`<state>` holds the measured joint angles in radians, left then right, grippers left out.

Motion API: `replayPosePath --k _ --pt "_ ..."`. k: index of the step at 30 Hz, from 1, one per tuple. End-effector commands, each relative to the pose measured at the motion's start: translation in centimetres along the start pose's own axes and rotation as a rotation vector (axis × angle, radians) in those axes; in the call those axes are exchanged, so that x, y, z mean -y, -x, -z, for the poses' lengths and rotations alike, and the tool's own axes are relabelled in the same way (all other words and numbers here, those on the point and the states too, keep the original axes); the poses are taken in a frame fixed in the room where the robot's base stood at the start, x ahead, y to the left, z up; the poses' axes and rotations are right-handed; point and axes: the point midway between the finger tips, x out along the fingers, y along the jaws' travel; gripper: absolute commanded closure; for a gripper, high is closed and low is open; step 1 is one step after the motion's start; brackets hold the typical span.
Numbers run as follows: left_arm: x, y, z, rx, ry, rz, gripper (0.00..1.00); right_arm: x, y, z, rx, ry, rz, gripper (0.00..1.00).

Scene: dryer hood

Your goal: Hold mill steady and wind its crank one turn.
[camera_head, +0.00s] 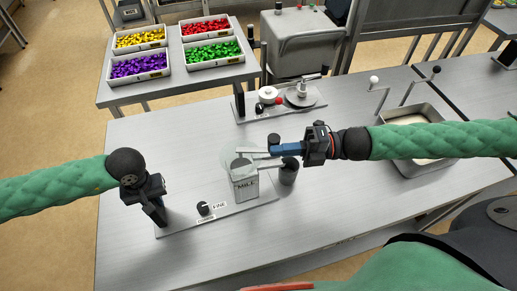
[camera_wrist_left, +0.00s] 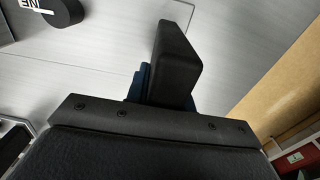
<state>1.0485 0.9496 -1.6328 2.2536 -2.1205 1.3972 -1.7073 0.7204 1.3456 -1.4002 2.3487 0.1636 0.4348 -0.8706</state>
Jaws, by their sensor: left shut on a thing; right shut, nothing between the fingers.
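The mill (camera_head: 245,187), a grey box marked MILL with a pale translucent round top, stands on a flat base plate (camera_head: 225,212) on the table. My left gripper (camera_head: 155,205) is shut on a black upright post (camera_head: 160,216) at the plate's left end. The post (camera_wrist_left: 174,55) fills the middle of the left wrist view, with blue finger parts beside it. My right gripper (camera_head: 272,151) is shut and empty at the mill's top, close to a pale bar (camera_head: 260,163) that looks like the crank arm. I cannot tell whether they touch.
A dark cylinder (camera_head: 289,171) is right of the mill, and a black knob (camera_head: 203,208) labelled FINE is on the plate. A second device (camera_head: 300,95) stands behind. A metal tray (camera_head: 440,125) lies right. Bins of coloured pieces (camera_head: 213,52) stand on the back table.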

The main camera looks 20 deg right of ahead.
Motion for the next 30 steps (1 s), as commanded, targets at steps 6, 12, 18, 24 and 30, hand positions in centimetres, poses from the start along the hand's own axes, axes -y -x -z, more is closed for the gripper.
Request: replayPosePath --k 6,12,18,24,30 --pt "0.1 -0.3 -0.1 0.003 0.001 0.003 1.00 0.1 0.1 -0.3 -0.023 0.003 -0.003 1.00" --pt "0.1 -0.3 -0.1 0.003 0.001 0.003 1.00 0.1 0.1 -0.7 -0.056 0.004 -0.004 1.00" --pt "0.1 -0.3 -0.1 0.003 0.001 0.003 1.00 0.2 0.3 -1.5 -0.129 0.004 -0.004 1.00" --pt "0.1 -0.3 -0.1 0.003 0.000 0.003 1.00 0.3 0.5 -2.9 -0.260 0.004 -0.008 1.00" --pt "0.1 -0.3 -0.1 0.003 0.000 0.003 1.00 0.4 0.4 -4.8 -0.439 0.005 -0.014 1.00"
